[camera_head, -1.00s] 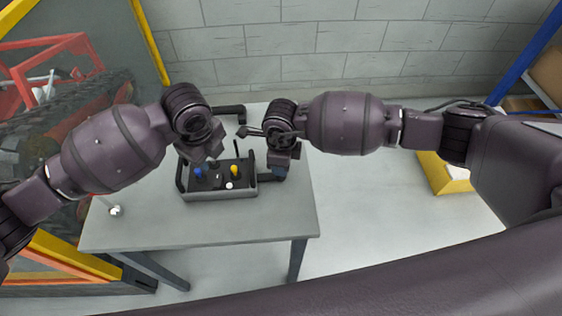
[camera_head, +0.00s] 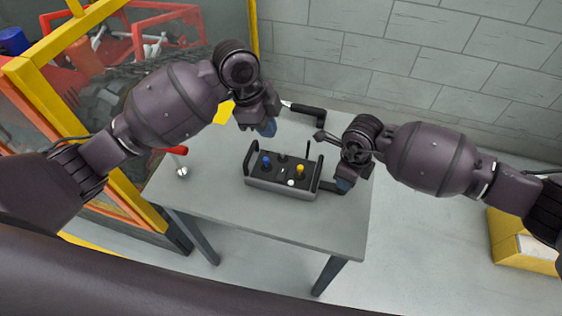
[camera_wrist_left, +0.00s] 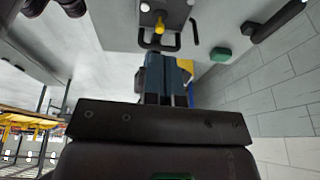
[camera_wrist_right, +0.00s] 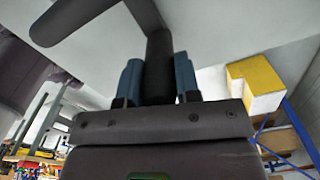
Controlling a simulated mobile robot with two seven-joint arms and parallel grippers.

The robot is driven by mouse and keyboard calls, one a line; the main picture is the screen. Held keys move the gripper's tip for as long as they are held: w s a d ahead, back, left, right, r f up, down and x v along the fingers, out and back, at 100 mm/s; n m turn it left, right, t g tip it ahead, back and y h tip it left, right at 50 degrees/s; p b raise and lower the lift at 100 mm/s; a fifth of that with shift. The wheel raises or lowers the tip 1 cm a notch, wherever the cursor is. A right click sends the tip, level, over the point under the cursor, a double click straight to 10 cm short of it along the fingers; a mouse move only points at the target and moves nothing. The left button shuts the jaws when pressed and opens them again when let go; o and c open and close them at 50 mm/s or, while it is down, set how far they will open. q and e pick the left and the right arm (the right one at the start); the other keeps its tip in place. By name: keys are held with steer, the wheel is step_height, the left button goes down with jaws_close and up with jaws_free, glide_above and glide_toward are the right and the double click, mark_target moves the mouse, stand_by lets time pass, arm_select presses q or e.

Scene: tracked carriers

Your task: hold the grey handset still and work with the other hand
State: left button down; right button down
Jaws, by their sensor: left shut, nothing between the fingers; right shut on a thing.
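The grey handset (camera_head: 281,190) lies on the table, with a blue lever (camera_head: 266,161), a yellow lever (camera_head: 300,169) and a white knob (camera_head: 291,183) on its dark top. My right gripper (camera_head: 342,186) is at its right end. In the right wrist view its blue fingers (camera_wrist_right: 158,80) are shut on a thick dark bar (camera_wrist_right: 159,48), which looks like part of the handset's handle. My left gripper (camera_head: 267,128) is shut and empty, above the table behind the handset. Its blue fingers show in the left wrist view (camera_wrist_left: 167,78), apart from the handset.
A black handle (camera_head: 305,111) lies at the table's back. A green block (camera_wrist_left: 222,55) shows in the left wrist view. A yellow-framed guard (camera_head: 45,85) is at left. The table (camera_head: 230,207) is clear in front.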

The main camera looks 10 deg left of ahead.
mark_target(283, 170)
stand_by(0.4)
arm_select(q)
steer(key=x, duration=1.2)
steer(key=shift+w+a+f, duration=0.15)
steer(key=shift+a+f, duration=0.15)
steer(key=shift+f, duration=0.8)
steer(key=shift+w, duration=0.1)
steer(key=shift+w+f, duration=0.1)
steer(key=shift+f, duration=0.25)
steer(key=shift+s+r, duration=0.25)
steer(key=shift+s, duration=0.55)
